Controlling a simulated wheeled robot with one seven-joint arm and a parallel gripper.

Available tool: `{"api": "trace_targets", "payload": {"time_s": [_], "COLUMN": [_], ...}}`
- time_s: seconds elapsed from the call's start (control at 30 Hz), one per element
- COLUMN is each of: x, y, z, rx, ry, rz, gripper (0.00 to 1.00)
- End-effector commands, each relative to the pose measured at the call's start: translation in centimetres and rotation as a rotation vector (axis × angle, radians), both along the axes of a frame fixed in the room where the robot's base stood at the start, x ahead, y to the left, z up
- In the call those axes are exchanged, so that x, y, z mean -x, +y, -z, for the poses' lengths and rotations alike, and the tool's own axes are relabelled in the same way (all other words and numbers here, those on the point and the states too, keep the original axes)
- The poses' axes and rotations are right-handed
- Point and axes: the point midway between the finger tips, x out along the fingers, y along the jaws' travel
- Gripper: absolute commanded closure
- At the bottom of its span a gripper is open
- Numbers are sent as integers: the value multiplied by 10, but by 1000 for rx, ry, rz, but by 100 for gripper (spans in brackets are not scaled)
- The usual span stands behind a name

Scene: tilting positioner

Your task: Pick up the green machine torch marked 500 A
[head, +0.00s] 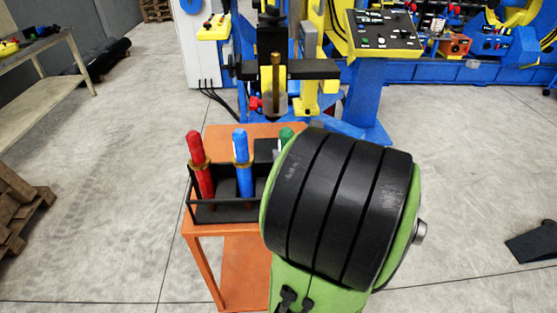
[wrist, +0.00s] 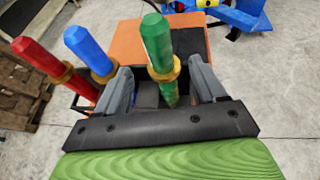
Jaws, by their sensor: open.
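The green torch (wrist: 156,45) stands in the black rack with a brass-coloured collar around it. In the wrist view it is between the two grey fingers of my gripper (wrist: 162,88), nearer the right finger. My gripper is open, and I cannot tell whether a finger touches the torch. In the head view only the top of the green torch (head: 286,136) shows; my own arm hides the rest and my gripper. A blue torch (head: 241,160) and a red torch (head: 201,170) stand to its left. No 500 A marking is readable.
The black rack (head: 222,213) sits on an orange table (head: 225,134). In the wrist view the blue torch (wrist: 88,48) is close to my left finger. Behind are the blue and yellow positioner and a control panel (head: 384,34). A wooden bench (head: 40,65) is far left.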

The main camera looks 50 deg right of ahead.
Motion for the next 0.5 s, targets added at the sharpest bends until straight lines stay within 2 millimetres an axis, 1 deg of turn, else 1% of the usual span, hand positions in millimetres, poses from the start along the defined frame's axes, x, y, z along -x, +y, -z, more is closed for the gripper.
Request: {"api": "trace_targets", "payload": {"time_s": [0.1,0.27,0.5], "x": [-19,-23,-32], "y": [-12,-22,-28], "z": [6,1,7], "rx": [-4,-4,-3], "ry": [-1,-18,-12], "rz": [-8,-9,-6], "gripper": [30,30,30]}}
